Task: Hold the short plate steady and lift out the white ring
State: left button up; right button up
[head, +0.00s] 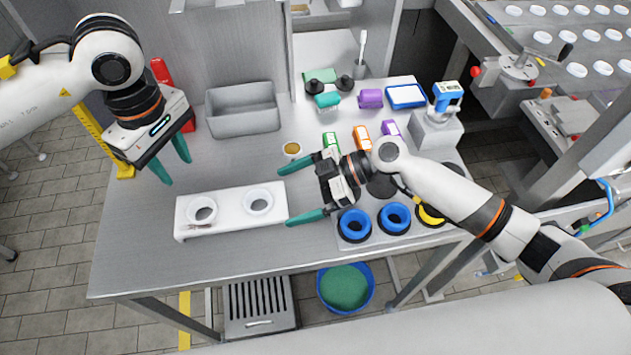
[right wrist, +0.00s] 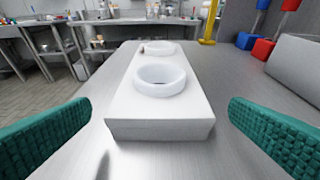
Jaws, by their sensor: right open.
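The short white plate (head: 231,211) lies on the steel table, with two round white openings. The white ring (head: 258,201) sits at its right end; it is the nearer ring in the right wrist view (right wrist: 160,80), with its rim above the plate. A second round white rim (head: 202,210) is at the left end, farther off in the right wrist view (right wrist: 158,47). My right gripper (head: 284,196) is open at the plate's right end, fingers spread wide and apart from the plate. My left gripper (head: 174,161) is open and empty, above and behind the plate's left end.
Blue rings (head: 354,225) and a yellow one (head: 430,215) lie right of my right gripper. A small cup (head: 292,150) stands behind the plate. A grey bin (head: 242,110) and red object (head: 161,71) stand at the back left. The table's front left is clear.

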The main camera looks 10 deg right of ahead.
aim_at(197, 203)
jog(key=x, duration=0.6)
jog(key=shift+a+f, duration=0.1)
jog(key=shift+a, duration=0.05)
jog(key=c, duration=1.1)
pick_arm(q)
jog(key=shift+o, duration=0.4)
jog(key=o, duration=0.3)
jog(key=shift+f, duration=0.3)
jog(key=shift+o, duration=1.3)
notch_tip(197, 203, down, 2)
jog(key=shift+f+n, duration=0.25)
jog(key=shift+n, duration=0.45)
jog(key=shift+f, duration=4.95)
